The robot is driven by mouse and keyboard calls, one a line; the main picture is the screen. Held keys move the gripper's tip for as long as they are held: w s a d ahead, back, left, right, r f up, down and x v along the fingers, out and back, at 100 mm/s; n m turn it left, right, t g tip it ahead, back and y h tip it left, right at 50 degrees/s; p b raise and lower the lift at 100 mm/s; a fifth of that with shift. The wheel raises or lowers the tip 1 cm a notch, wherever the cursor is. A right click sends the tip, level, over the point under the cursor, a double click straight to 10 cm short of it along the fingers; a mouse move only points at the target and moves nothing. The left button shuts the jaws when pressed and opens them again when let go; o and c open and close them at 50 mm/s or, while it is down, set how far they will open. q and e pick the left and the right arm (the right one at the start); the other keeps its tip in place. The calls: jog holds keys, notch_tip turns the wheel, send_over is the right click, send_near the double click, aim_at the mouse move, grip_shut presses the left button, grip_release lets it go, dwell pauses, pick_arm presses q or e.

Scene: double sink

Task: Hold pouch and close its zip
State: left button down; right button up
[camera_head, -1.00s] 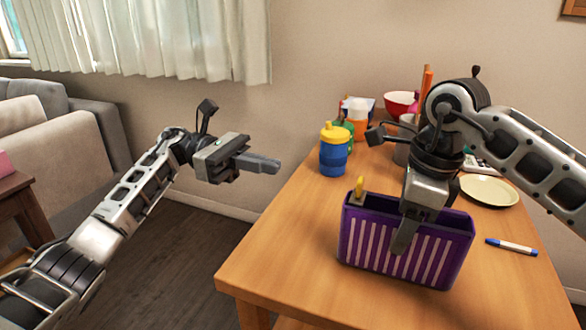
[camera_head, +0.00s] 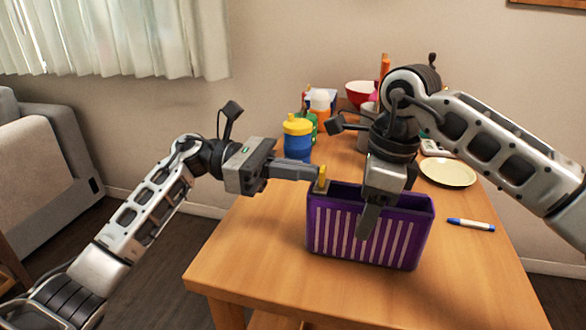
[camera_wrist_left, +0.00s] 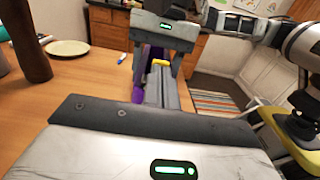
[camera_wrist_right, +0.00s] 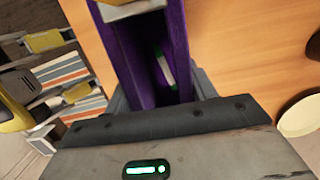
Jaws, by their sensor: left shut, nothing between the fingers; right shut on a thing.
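The purple pouch with white stripes (camera_head: 400,240) stands upright on the wooden table, its top open. A small yellow zip pull (camera_head: 322,174) sits on a slider at the top left end of the pouch. My right gripper (camera_head: 366,225) points down and is shut on the pouch's front wall near the middle. The right wrist view looks down into the open pouch (camera_wrist_right: 178,30), where a green and white item (camera_wrist_right: 165,68) lies. My left gripper (camera_head: 316,174) is shut and empty, its tips beside the yellow pull. Whether they touch it I cannot tell.
A blue bottle with a yellow lid (camera_head: 298,138) stands behind the pouch. A red bowl (camera_head: 361,94) is at the back. A cream plate (camera_head: 447,171) and a blue and white marker (camera_head: 471,225) lie to the right. The table's front left is clear.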

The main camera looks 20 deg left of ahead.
aim_at(320, 174)
pick_arm(q)
jog(key=d, duration=0.4)
jog(key=shift+d, duration=0.3)
jog(key=shift+a, duration=0.1)
jog(key=a, duration=1.4)
pick_arm(e)
jog(key=o, duration=1.1)
